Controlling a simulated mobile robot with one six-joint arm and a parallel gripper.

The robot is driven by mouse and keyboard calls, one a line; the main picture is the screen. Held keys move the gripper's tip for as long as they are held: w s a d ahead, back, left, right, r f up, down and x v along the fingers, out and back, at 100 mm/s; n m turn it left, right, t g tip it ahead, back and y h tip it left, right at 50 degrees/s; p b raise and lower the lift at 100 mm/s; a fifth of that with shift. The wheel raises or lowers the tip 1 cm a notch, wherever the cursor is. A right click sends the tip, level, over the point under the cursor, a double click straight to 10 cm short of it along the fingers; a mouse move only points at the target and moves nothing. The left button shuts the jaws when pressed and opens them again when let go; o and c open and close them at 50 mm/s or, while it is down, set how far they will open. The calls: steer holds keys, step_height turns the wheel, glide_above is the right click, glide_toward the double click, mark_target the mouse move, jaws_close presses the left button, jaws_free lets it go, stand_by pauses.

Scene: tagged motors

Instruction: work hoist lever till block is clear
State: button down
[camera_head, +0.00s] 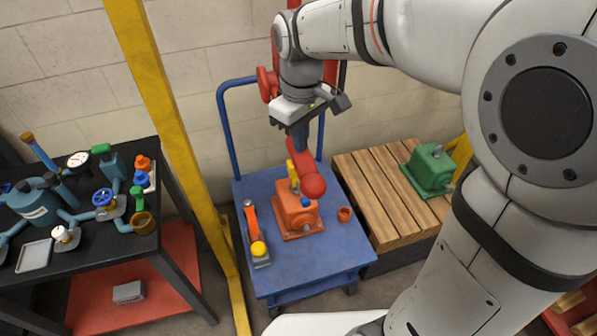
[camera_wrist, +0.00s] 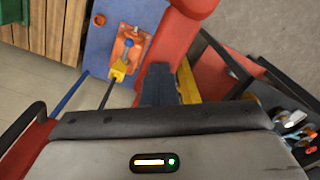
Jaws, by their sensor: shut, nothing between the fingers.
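The orange block (camera_head: 297,212), a motor-like casting with a base plate, is over the blue cart (camera_head: 338,262); I cannot tell whether it touches the deck. A yellow hook (camera_head: 292,172) is at its top, and it also shows in the wrist view (camera_wrist: 119,72). The red hoist lever (camera_head: 303,160), with a round red knob, slants down toward me above the block. It also shows large in the wrist view (camera_wrist: 190,25). My gripper (camera_head: 300,133) is shut and empty at the lever's upper part, and its dark fingers (camera_wrist: 158,85) overlap the lever in the wrist view; contact is unclear.
An orange lever tool with a yellow ball (camera_head: 258,248) and a small orange ring (camera_head: 345,214) lie on the cart. A slatted wooden pallet (camera_head: 375,205) with a green motor (camera_head: 430,168) is right. A yellow post (camera_head: 170,130) and a crowded black bench (camera_head: 110,245) are left.

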step_height(320, 180, up, 10)
steer(key=p, duration=0.7)
steer(key=shift+r, duration=0.15)
step_height(320, 180, down, 2)
steer(key=shift+f+b, duration=0.1)
steer(key=shift+b, duration=0.55)
steer(key=shift+f, duration=0.1)
steer(key=shift+s+d+f+b, duration=0.1)
steer(key=shift+s+f+b, duration=0.05)
steer(key=shift+f+b, duration=0.65)
steer(key=shift+s+f+b, duration=0.2)
steer(key=shift+f+b, duration=0.4)
steer(key=shift+f, duration=0.4)
steer(key=shift+s+d+f+b, duration=0.1)
steer(key=shift+s+f+b, duration=0.05)
steer(key=shift+f+b, duration=0.65)
steer(key=shift+f, duration=0.1)
